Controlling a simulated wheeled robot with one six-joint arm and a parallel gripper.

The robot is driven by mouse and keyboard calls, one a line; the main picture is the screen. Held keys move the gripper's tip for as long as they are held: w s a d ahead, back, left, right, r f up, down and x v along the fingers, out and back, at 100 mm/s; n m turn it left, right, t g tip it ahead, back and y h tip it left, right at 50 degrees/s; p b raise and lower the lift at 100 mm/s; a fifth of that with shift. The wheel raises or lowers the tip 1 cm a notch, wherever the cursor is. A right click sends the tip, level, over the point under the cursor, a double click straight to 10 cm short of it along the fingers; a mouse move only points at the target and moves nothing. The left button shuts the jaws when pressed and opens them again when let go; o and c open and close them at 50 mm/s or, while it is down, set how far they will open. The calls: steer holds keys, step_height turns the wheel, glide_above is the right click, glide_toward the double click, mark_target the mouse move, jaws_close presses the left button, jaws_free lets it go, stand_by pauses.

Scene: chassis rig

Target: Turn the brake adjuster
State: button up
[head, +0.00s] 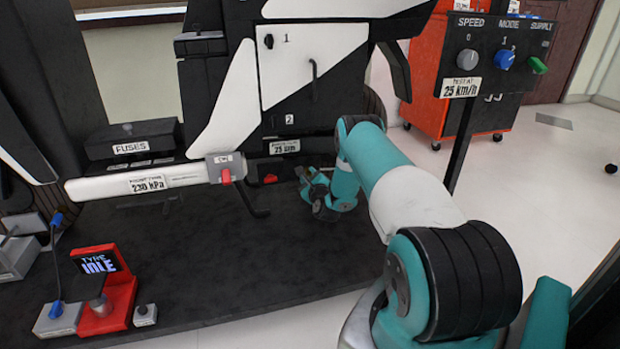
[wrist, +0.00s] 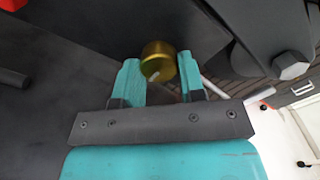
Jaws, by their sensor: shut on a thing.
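The brake adjuster appears to be the round brass knob with a pale mark (wrist: 158,62) in the wrist view. It sits between the two teal fingers of my gripper (wrist: 160,78), which is shut on it. In the head view my gripper (head: 312,188) is low in front of the dark chassis rig, to the right of the black lever. The knob is too small and too covered by the gripper to tell clearly there. A label reading 25 mm (head: 284,146) is on the rig just above and left of the gripper.
A white cylinder labelled 230 kPa (head: 130,185) with a red valve lies left of my gripper. A tyre gauge box (head: 103,290) stands front left. A panel with speed, mode and supply knobs (head: 500,55) is upper right.

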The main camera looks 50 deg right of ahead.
steer(key=shift+s, duration=0.1)
steer(key=o, duration=0.9)
steer(key=shift+o, duration=0.2)
steer(key=p+v, duration=1.7)
steer(key=p, duration=0.4)
steer(key=shift+s, duration=0.2)
